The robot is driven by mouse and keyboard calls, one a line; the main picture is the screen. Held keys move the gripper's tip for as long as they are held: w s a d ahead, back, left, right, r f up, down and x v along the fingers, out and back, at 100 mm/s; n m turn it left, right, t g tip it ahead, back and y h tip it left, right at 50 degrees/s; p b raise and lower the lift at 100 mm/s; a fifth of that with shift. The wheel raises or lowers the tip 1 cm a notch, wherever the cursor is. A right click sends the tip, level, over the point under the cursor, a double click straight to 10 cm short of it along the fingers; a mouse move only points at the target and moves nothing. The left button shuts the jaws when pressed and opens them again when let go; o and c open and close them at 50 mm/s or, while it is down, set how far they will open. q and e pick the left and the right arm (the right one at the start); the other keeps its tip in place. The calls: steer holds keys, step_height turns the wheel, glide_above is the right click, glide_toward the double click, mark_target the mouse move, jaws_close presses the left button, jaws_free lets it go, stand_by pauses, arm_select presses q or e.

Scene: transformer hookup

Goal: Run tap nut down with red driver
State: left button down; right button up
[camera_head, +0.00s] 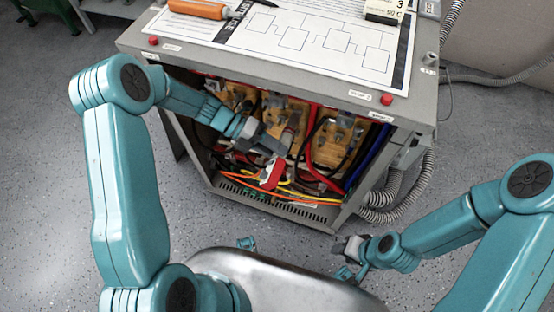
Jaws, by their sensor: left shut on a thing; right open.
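My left gripper (270,145) reaches into the open front of the grey transformer cabinet (380,110). It is shut on the red driver (271,174), whose red body shows just below the fingers. The driver is in front of the yellow-brown transformer blocks (333,138) with metal terminals. The driver's tip and the tap nut are too small or hidden to make out, so I cannot tell whether they touch. My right gripper (350,246) is open and empty, low in front of the cabinet's right corner.
Red, blue, black, yellow and orange cables (290,195) crowd the cabinet's inside. On its top lie a diagram sheet (320,35), an orange-handled tool (197,9) and a small meter-like box (385,10). Grey corrugated hoses (405,195) run at the right. The speckled floor is mostly clear.

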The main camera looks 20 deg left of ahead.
mark_target(269, 163)
arm_select(q)
steer(key=shift+w+p, duration=0.2)
steer(key=shift+p, duration=0.2)
stand_by(0.8)
steer(key=shift+s+r, duration=0.1)
steer(key=shift+s+p, duration=1.1)
steer(key=shift+s, duration=1.1)
steer(key=shift+a, duration=0.1)
